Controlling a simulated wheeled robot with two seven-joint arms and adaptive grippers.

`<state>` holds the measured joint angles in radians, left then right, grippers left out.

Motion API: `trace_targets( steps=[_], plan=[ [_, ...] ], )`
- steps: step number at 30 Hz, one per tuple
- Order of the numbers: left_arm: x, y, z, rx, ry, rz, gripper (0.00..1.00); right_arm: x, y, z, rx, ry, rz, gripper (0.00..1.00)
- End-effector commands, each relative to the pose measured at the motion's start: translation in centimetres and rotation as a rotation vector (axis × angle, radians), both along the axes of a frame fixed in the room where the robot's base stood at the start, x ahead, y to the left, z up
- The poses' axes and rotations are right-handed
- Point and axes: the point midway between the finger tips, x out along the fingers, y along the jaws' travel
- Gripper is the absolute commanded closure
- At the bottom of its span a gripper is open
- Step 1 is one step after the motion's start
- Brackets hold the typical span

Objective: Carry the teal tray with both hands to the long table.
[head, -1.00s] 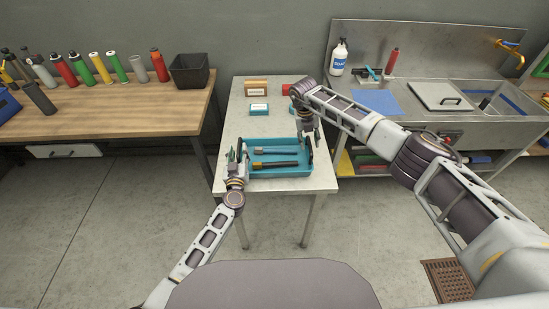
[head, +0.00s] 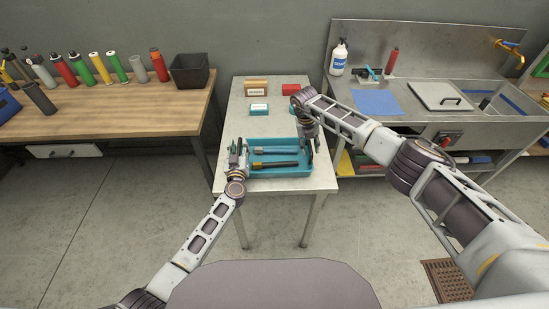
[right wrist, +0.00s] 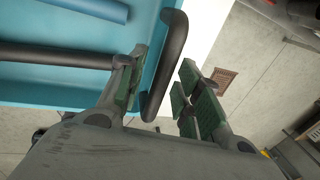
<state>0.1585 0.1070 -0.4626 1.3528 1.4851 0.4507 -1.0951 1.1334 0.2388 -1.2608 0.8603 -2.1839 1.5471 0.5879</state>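The teal tray (head: 282,173) rests on a small grey table, holding long tools, one with a black handle. My left gripper (head: 239,149) is at the tray's left end; its fingers are too small to tell open or shut. My right gripper (head: 311,141) is over the right end. In the right wrist view my right gripper (right wrist: 163,82) is open, with the tray's black handle (right wrist: 172,65) between its green-padded fingers; a gap shows on the right side. A long wooden-topped table (head: 110,113) stands at left.
A steel sink unit (head: 425,122) stands at right.

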Motion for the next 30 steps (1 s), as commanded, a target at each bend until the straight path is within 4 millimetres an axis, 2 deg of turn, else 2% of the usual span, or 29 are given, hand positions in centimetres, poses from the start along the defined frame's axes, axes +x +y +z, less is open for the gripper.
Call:
trace_targets(
  steps=[1, 6, 7, 30],
  plan=[
    [-0.01, 0.01, 0.00, 0.000, 0.000, 0.000, 0.76, 0.00, 0.00, 0.00, 0.000, 0.000, 0.000, 0.77],
    [-0.01, 0.01, -0.01, 0.000, 0.000, 0.000, 0.98, 0.00, -0.01, 0.01, 0.000, 0.000, 0.000, 0.98],
    [-0.01, 0.01, -0.01, 0.000, 0.000, 0.000, 1.00, 0.00, -0.01, 0.01, 0.000, 0.000, 0.000, 1.00],
    [0.03, 0.01, 0.69, 0.000, -0.002, 0.000, 1.00, 0.04, -0.01, 0.65, 0.000, -0.001, -0.001, 1.00]
  ],
)
